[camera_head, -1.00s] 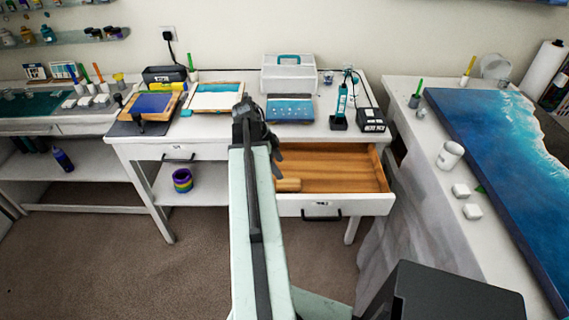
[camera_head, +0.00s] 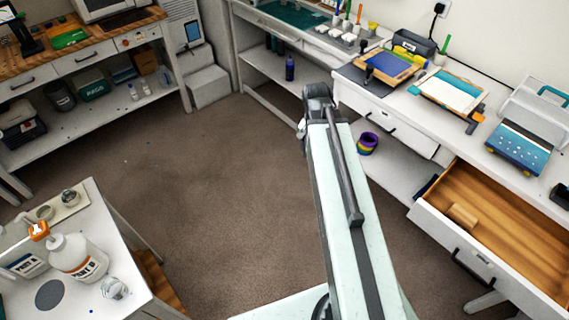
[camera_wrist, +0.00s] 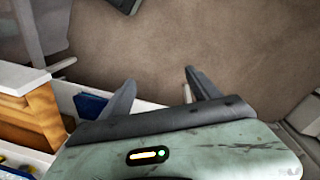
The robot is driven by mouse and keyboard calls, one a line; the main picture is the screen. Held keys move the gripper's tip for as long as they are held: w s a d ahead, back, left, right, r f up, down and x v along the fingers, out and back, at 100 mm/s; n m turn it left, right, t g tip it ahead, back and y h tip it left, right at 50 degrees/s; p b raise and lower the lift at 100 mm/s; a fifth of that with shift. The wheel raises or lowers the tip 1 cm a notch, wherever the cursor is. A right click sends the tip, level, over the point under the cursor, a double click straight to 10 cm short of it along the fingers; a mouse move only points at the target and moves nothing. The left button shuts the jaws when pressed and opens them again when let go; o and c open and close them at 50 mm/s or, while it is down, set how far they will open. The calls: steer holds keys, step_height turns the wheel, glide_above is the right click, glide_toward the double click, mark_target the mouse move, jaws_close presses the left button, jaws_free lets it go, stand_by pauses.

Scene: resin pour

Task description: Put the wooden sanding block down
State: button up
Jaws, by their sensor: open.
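The wooden sanding block (camera_head: 463,214) lies on the floor of the open drawer (camera_head: 447,229), near its front left corner. It is light brown and nothing holds it. My gripper (camera_head: 318,97) is out over the carpet to the left of the drawer, well apart from the block. In the wrist view my gripper (camera_wrist: 158,88) has its two fingers spread, with only carpet and a shelf edge between them. Part of the wooden drawer (camera_wrist: 38,118) shows at the left of the wrist view, and the block is not visible there.
The bench (camera_head: 480,125) above the drawer holds trays and tools. A small table (camera_head: 140,262) with a white jug (camera_head: 78,257) stands at the lower left. The carpet (camera_head: 215,160) between is clear.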

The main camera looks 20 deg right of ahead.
steer(key=w+a+n+y, duration=0.1)
steer(key=a+n, duration=0.7)
steer(key=a, duration=0.8)
steer(key=shift+a+n, duration=0.3)
steer(key=shift+a, duration=0.1)
